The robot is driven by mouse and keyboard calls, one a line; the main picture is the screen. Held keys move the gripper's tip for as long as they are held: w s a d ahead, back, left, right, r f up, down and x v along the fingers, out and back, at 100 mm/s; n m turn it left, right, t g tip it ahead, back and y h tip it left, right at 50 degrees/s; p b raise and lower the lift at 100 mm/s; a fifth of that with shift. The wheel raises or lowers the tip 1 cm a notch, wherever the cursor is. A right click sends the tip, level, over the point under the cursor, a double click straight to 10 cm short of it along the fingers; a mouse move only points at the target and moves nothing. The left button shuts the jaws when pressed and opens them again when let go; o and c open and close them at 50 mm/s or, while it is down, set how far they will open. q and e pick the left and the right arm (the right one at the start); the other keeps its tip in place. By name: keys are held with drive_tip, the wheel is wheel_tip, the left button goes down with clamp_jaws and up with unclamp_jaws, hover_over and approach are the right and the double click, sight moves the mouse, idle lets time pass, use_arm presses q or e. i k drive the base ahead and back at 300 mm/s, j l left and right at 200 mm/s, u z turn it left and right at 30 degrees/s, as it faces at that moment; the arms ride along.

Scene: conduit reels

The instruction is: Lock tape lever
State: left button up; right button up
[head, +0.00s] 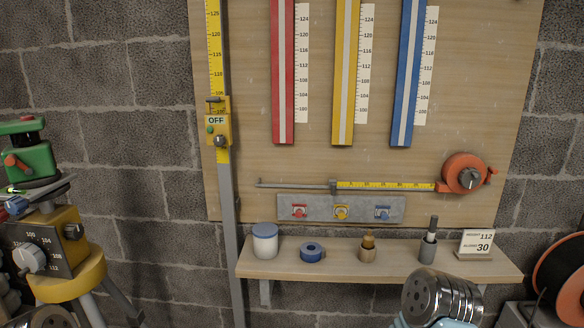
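An orange round tape reel (465,173) is mounted at the right of the wooden board, with a dark knob at its centre. A small orange lever (491,173) sticks out at its right side. A yellow tape (385,185) runs left from the reel along a thin grey bar to a grey slider (333,186). An upright yellow scale stands at the board's left edge, with a yellow slider marked OFF (217,122) and a round knob. Neither gripper's fingers show. A metal arm part, probably mine, is at the lower right, well below the reel.
A shelf (400,266) below carries a jar, a blue tape roll, small holders and a card (477,244) reading 112 and 30. Red, yellow and blue strips hang above. A tripod instrument (60,250) stands left; an orange-black reel (562,280) is at right.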

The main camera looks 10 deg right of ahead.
sight(492, 170)
drive_tip(key=z, duration=1.35)
